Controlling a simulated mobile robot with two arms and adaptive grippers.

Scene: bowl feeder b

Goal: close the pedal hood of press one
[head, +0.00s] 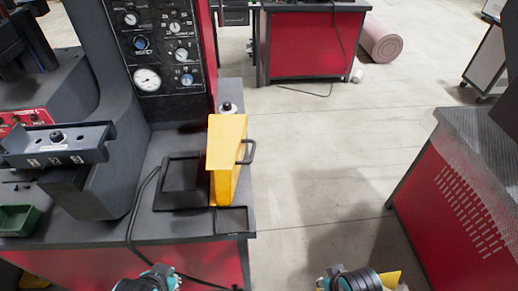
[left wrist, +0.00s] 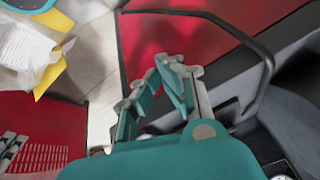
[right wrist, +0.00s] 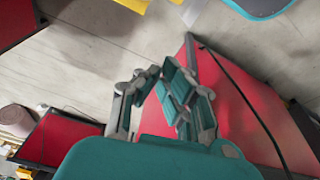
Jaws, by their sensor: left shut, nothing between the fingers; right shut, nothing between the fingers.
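Press one stands at the left with a dark table top (head: 140,215) and a gauge panel (head: 160,45). The yellow pedal hood (head: 226,155) stands upright on the table's right part, with a black loop handle (head: 247,151) on its right side. A flat black square frame (head: 180,185) lies directly left of it. My left gripper (left wrist: 168,62) is shut and empty; in the head view only its wrist part shows, below the table's front edge. My right gripper (right wrist: 160,72) is shut and empty, low over the aisle to the right. Neither touches the hood.
A black cable (head: 131,225) runs over the table's front edge. A small dark tray (head: 232,220) sits in front of the hood, and a green bin (head: 17,220) at far left. A red cabinet (head: 450,190) stands at right. The floor between (head: 320,160) is clear.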

